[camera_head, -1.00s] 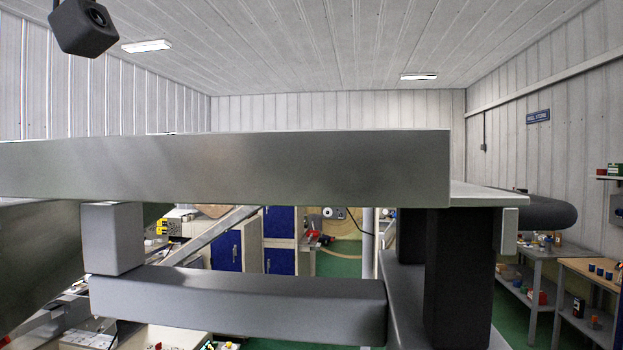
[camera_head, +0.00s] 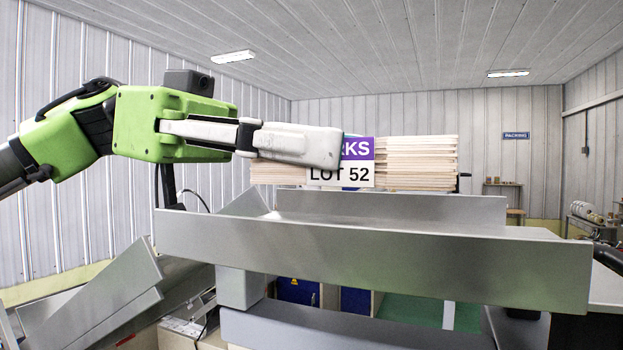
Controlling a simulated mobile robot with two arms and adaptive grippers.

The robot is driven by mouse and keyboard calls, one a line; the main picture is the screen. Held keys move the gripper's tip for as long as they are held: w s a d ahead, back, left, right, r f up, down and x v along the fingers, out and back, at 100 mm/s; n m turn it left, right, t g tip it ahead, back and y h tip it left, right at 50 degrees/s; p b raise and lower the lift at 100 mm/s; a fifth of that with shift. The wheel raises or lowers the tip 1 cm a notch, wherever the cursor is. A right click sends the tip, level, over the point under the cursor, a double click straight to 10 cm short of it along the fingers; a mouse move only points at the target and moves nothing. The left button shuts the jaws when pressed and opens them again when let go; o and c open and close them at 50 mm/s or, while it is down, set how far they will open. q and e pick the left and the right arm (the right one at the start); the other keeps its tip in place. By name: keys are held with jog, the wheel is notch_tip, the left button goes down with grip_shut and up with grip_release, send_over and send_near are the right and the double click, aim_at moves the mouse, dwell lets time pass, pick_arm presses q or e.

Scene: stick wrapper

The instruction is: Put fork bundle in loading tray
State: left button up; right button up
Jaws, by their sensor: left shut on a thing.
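The tray has a raised back wall and a sloped left end. My right gripper is not in view.
Sloped metal plates (camera_head: 95,295) lie at the lower left. A grey beam (camera_head: 350,328) runs below the tray. A table edge and a dark rounded part (camera_head: 608,257) are at the far right. Above the tray there is open room.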

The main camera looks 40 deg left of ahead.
pick_arm(q)
notch_tip(320, 180, down, 2)
jog(key=shift+a+f, duration=0.15)
jog(key=shift+f, duration=0.1)
jog(key=shift+w+a+f, duration=0.15)
jog(key=shift+f, duration=0.4)
jog(key=o, duration=1.2)
jog(key=shift+d, duration=0.2)
jog(key=shift+a, duration=0.1)
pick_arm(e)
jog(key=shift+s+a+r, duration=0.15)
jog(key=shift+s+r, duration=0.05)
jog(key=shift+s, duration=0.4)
